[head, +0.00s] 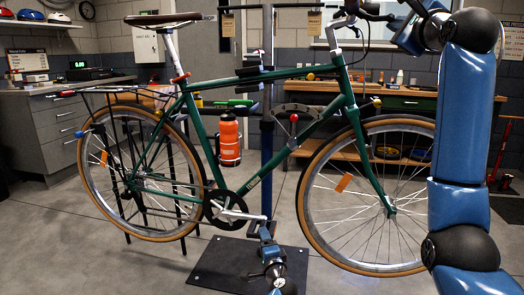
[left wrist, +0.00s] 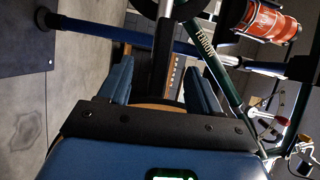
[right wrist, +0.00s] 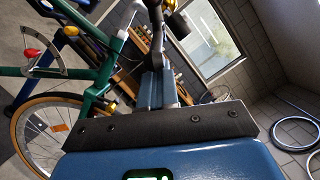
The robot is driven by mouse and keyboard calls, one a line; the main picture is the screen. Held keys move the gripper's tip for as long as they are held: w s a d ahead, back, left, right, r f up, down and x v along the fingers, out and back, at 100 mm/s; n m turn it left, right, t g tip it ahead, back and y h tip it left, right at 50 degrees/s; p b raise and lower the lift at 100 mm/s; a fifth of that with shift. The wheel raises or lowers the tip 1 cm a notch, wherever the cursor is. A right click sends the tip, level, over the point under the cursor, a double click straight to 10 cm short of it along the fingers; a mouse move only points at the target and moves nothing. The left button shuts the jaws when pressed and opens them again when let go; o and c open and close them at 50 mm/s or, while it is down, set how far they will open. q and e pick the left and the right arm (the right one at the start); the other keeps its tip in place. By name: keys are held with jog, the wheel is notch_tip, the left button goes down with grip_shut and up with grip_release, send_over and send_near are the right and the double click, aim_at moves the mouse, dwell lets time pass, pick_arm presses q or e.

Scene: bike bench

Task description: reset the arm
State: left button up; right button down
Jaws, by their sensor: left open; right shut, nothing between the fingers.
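My left gripper (head: 264,236) is low in the middle of the head view, close to the outer end of the crank arm (head: 242,215). In the left wrist view the left gripper's two blue fingers (left wrist: 160,80) stand wide apart. A dark bar and a brownish curved edge show between them; I cannot tell whether they touch. My right arm (head: 465,130) rises on the right of the head view and bends at the top towards the handlebar. In the right wrist view the right gripper's fingers (right wrist: 158,90) are together and empty.
A green bicycle (head: 190,105) hangs on a repair stand (head: 267,130) above a dark base plate (head: 215,262). An orange bottle (head: 229,135) sits on its frame. The front wheel (head: 302,185) is close to my right arm. A workbench (head: 410,103) stands behind. Floor at lower left is clear.

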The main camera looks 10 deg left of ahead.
pick_arm(q)
jog(key=shift+x, duration=2.55)
grip_shut()
